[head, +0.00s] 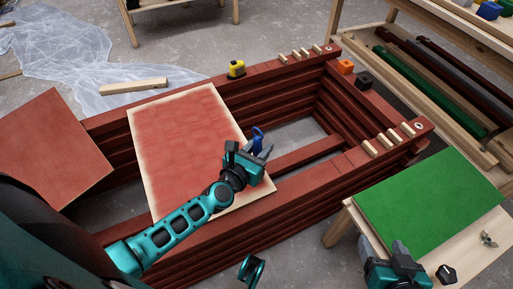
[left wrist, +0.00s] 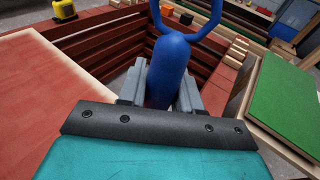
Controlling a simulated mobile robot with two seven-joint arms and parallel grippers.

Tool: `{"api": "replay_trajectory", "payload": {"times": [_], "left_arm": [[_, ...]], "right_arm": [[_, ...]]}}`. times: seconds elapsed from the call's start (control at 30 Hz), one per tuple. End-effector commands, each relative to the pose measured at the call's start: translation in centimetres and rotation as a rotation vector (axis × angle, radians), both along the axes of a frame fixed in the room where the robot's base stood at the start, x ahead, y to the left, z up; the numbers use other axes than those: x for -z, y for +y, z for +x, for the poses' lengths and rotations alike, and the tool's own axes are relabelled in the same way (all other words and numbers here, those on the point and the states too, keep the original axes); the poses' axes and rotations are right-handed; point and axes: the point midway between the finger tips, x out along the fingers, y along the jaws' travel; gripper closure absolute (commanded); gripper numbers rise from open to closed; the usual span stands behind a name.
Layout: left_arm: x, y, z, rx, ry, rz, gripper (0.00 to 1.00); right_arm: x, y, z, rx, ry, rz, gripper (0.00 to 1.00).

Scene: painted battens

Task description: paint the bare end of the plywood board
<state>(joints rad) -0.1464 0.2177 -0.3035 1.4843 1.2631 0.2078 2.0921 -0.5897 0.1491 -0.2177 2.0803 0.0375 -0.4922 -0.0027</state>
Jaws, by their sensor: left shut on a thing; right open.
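The plywood board (head: 185,140) lies across the dark red stacked battens. Its face is mostly red, with a pale bare border, widest at the near right end (head: 257,197). It also fills the left of the left wrist view (left wrist: 50,95). My left gripper (head: 262,153) is over the board's right edge, shut on a blue tool (head: 257,139). In the left wrist view the blue tool (left wrist: 170,70) has a rounded body and a forked upper part; its lower end is hidden. My right gripper (head: 400,250) is open beside the green board at lower right.
A green board (head: 430,200) lies on a wooden bench at right. Another red board (head: 50,145) leans at left. A yellow object (head: 236,69), small wooden blocks, and orange (head: 345,66) and black (head: 365,80) blocks sit on the battens. Plastic sheeting covers the floor at upper left.

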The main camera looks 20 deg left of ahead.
Motion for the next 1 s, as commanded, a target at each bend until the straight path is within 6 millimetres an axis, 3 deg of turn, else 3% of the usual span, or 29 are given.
{"api": "replay_trajectory", "payload": {"times": [0.23, 0.73, 1.0], "left_arm": [[-0.7, 0.0, -0.1, 0.001, 0.003, -0.001, 1.00], [-5.8, 0.0, -0.1, 0.000, 0.001, -0.002, 1.00], [-6.0, 0.0, -0.1, 0.000, 0.001, -0.001, 1.00]], "right_arm": [[-0.7, 0.0, 0.0, 0.000, 0.000, 0.000, 0.33], [-5.4, 0.0, 0.0, 0.000, 0.000, 0.000, 0.33], [-5.6, 0.0, 0.0, 0.000, -0.002, 0.001, 0.33]]}}
